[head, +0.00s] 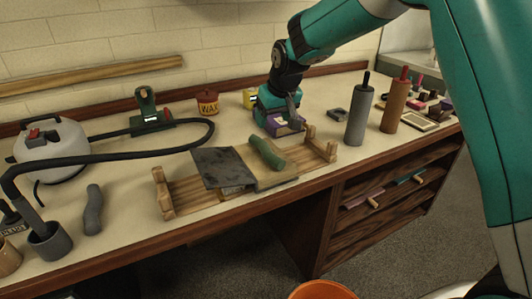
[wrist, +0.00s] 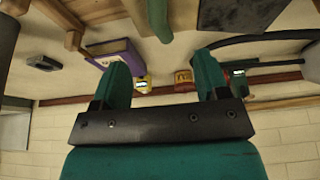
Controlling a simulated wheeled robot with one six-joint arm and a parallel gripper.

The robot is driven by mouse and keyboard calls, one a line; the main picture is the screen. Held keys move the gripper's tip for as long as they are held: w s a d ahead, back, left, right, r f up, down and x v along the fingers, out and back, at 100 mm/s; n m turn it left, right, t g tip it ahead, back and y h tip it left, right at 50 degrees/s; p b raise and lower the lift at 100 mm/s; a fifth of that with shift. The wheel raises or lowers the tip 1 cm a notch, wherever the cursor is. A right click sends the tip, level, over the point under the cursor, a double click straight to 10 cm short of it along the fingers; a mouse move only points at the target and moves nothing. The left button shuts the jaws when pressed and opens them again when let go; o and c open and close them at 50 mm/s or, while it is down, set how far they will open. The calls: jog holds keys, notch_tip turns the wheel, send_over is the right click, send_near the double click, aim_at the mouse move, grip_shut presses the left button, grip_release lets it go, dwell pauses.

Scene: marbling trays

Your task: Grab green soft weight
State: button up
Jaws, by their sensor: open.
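The green soft weight (head: 267,152) is a rounded, sausage-like roll. It lies on a tan open board or cover in the wooden cradle (head: 190,192) at the middle of the bench. In the wrist view a dark green end, apparently the weight (wrist: 160,16), shows at the top edge, beyond my fingertips. My gripper (head: 290,118) is behind the cradle, above and beside a purple box or book (head: 277,126). In the wrist view my gripper (wrist: 160,72) has its two fingers wide apart with nothing between them. The weight is apart from the fingers.
A grey roller (head: 358,117) and a brown roller (head: 395,104) stand right of the cradle. A dark slab (head: 222,168) leans left of the weight. A grey soft weight (head: 93,210) and a hosed white machine (head: 62,150) are at left. A wax tin (head: 207,103) stands behind.

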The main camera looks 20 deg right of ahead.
send_near(266, 146)
jog(key=x, duration=0.5)
jog(key=shift+s+a+p, duration=0.2)
jog(key=shift+a+p, duration=0.05)
jog(key=shift+p, duration=0.05)
jog(key=shift+p+x, duration=0.45)
jog(key=shift+x, duration=2.15)
jog(key=shift+d, duration=0.2)
jog(key=c, duration=1)
jog(key=shift+c, duration=1)
jog(key=shift+r, duration=0.15)
